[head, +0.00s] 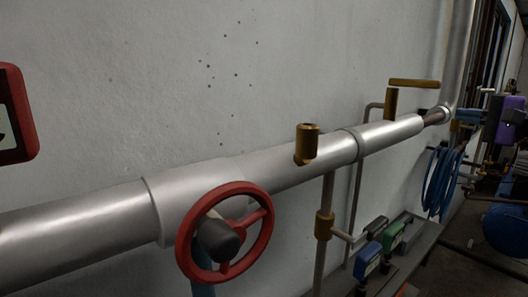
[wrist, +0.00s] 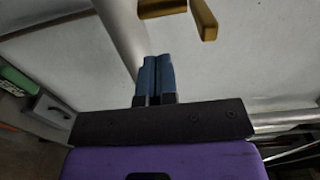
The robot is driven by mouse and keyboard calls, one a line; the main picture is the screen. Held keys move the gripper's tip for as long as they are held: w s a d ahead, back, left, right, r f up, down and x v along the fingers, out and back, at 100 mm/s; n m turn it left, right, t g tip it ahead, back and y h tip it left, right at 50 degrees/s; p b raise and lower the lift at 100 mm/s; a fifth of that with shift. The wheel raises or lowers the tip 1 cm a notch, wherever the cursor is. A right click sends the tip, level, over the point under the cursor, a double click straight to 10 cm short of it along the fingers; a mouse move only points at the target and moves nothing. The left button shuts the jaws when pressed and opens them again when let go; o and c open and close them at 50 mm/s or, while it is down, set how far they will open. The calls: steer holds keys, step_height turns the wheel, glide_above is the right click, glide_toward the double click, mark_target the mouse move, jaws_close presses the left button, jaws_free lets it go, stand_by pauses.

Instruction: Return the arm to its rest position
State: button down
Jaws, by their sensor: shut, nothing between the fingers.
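My gripper shows in the wrist view (wrist: 156,62), with its two blue fingers side by side, shut and empty. Its purple body and dark crossbar fill the bottom of that view. In the head view, my purple gripper body (head: 508,112) is at the far right edge, in front of the far end of the pipe run. The fingers point left there, close to the pipe in the picture; I cannot tell the gap. In the wrist view, brass parts (wrist: 205,18) lie beyond the fingertips at the top, apart from them. Most of my arm is out of view.
A large silver pipe (head: 90,222) runs along the wall, with a red handwheel (head: 262,238), a brass stub (head: 306,145) and a brass lever valve (head: 414,83). Blue hose coils (head: 440,182) hang at right. Blue and green boxes (head: 368,257) stand on a ledge below.

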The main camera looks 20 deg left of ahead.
steer(key=s+a+f+n+g+h, duration=0.2)
steer(key=s+a+g, duration=0.1)
steer(key=s, duration=0.6)
steer(key=s+a+f+n+g+h, duration=0.2)
steer(key=s+g+h, duration=0.1)
steer(key=s, duration=0.6)
steer(key=s+d+f+n+h, duration=0.1)
steer(key=s+d+f+h, duration=0.1)
steer(key=s, duration=0.3)
steer(key=s+d+f+n+h, duration=0.1)
steer(key=s+d+f+h, duration=0.1)
steer(key=s, duration=0.4)
steer(key=s+d+f+n+t+h, duration=0.1)
steer(key=s+d+f+h, duration=0.1)
steer(key=s+d+h, duration=0.2)
steer(key=shift+s+h, duration=0.7)
steer(key=shift+s, duration=0.05)
